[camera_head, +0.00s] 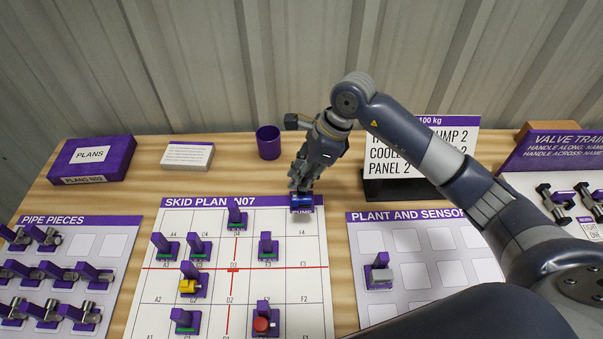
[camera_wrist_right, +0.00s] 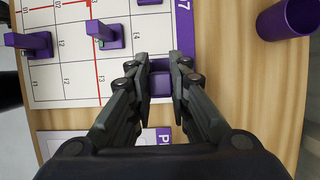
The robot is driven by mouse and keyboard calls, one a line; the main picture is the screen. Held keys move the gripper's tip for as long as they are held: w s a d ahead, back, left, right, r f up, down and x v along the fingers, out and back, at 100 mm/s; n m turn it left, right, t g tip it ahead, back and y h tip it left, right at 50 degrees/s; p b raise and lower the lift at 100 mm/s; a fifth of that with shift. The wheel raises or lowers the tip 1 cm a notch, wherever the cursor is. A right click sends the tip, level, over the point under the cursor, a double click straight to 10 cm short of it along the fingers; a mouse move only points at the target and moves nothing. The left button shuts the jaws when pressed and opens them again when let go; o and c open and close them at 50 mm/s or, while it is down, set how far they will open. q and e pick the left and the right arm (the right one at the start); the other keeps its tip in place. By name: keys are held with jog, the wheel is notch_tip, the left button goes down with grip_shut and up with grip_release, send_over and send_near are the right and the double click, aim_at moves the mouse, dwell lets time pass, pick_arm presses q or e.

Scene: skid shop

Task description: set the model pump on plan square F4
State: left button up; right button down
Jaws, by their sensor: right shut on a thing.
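Square F4 (camera_head: 302,232) lies just nearer and looks empty. In the right wrist view the purple base (camera_wrist_right: 161,84) shows between the fingers, beside square F4 (camera_wrist_right: 139,38). I cannot tell whether the pump touches the board. My left gripper is out of view.
Several purple-based models stand on the plan, the one on E3 (camera_head: 268,247) closest to F4. A purple cup (camera_head: 268,142) stands behind the plan. The plant and sensor board (camera_head: 352,225) lies to the right, the pipe pieces board (camera_head: 120,222) to the left. A sign (camera_head: 462,140) stands behind my right arm.

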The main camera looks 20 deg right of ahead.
aim_at(302, 194)
jog(key=shift+f+b, duration=1.65)
jog(key=shift+f, duration=0.3)
jog(key=shift+f+b, duration=1.85)
jog(key=shift+b, duration=0.05)
jog(key=shift+r, duration=0.1)
jog(key=shift+f+b, duration=0.8)
jog(key=shift+b, duration=0.15)
jog(key=c, duration=1.4)
grip_release()
